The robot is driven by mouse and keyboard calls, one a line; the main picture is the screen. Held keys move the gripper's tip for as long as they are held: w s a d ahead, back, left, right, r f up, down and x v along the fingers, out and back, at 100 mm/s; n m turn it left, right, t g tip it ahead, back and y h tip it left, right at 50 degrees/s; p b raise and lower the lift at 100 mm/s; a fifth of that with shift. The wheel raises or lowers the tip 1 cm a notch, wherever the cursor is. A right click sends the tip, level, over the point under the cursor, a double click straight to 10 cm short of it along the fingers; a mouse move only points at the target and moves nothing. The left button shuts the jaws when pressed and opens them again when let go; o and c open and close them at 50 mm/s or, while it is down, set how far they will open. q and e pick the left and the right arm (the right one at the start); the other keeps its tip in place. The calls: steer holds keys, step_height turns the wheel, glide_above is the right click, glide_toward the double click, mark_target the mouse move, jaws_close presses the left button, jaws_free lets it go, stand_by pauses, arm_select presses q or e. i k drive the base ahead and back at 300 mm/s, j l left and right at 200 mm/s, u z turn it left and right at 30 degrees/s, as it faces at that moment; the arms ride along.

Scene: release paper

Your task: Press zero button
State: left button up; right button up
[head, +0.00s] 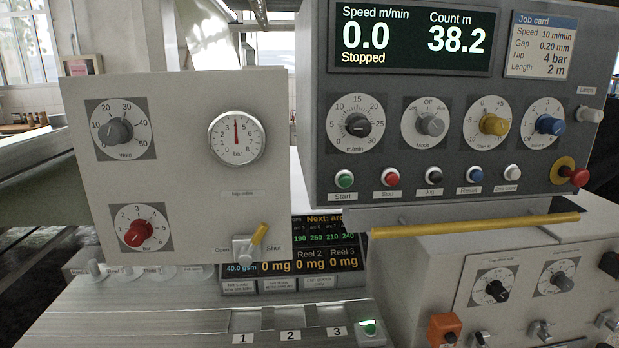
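A small white button (512,172) sits at the right end of the button row on the grey control panel (330,120). Its label (507,188) is small and seems to read "Zero count". The display (412,38) above shows speed 0.0, count 38.2 m and "Stopped". Neither of my grippers is in view, and nothing touches the button.
Left of the white button are the blue Reset (475,174), black Jog (434,176), red Stop (389,177) and green Start (344,179) buttons. A red mushroom knob (578,177) stands out at right. A yellow bar (475,226) runs below the panel.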

mark_target(513, 173)
steer(key=z, duration=1.25)
